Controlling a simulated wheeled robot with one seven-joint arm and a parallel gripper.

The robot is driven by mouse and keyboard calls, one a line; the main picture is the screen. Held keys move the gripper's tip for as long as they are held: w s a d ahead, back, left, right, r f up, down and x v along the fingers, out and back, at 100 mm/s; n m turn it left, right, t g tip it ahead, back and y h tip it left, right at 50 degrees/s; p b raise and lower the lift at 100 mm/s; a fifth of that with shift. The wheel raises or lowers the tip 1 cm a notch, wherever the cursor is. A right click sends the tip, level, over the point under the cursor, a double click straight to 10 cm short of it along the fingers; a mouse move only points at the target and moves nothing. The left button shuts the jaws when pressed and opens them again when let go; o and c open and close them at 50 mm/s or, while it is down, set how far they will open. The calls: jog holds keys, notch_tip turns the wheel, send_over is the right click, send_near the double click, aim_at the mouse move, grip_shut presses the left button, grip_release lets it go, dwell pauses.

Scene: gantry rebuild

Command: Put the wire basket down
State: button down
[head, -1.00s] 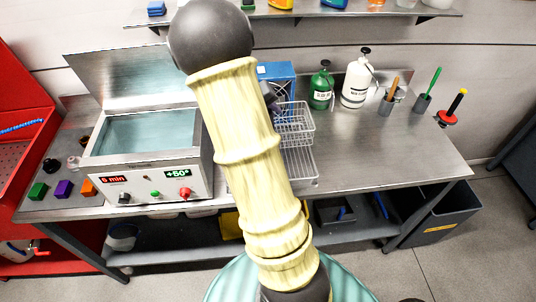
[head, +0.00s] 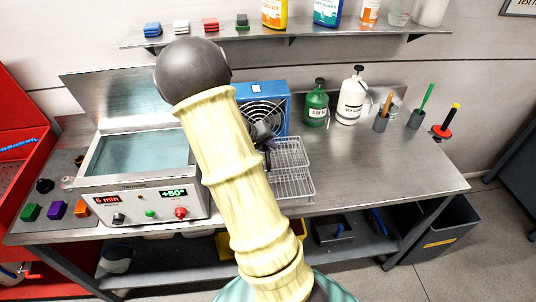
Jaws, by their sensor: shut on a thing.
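The wire basket (head: 291,154) is a small silver mesh basket right of my arm in the head view. It appears upright, over the back part of a wire rack (head: 293,190) on the steel bench. I cannot tell whether its bottom touches the rack. My gripper (head: 265,139) is dark, partly hidden behind my own arm, and shut on the basket at its left side. The basket's left part is hidden by the arm and gripper.
A blue fan unit (head: 266,100) stands close behind the basket. The heated bath (head: 140,165) is left of my arm. A green bottle (head: 316,107) and a white bottle (head: 351,102) stand behind right. The bench's right front (head: 390,175) is clear.

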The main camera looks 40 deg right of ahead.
jog(key=shift+w, duration=0.1)
jog(key=shift+f, duration=1.85)
jog(key=c, duration=1.5)
grip_release()
jog(key=shift+f, duration=0.1)
jog(key=shift+o, duration=0.3)
jog(key=shift+a+r, duration=0.3)
jog(key=shift+r, duration=0.1)
jog(key=b+v, duration=0.2)
jog(key=v, duration=0.9)
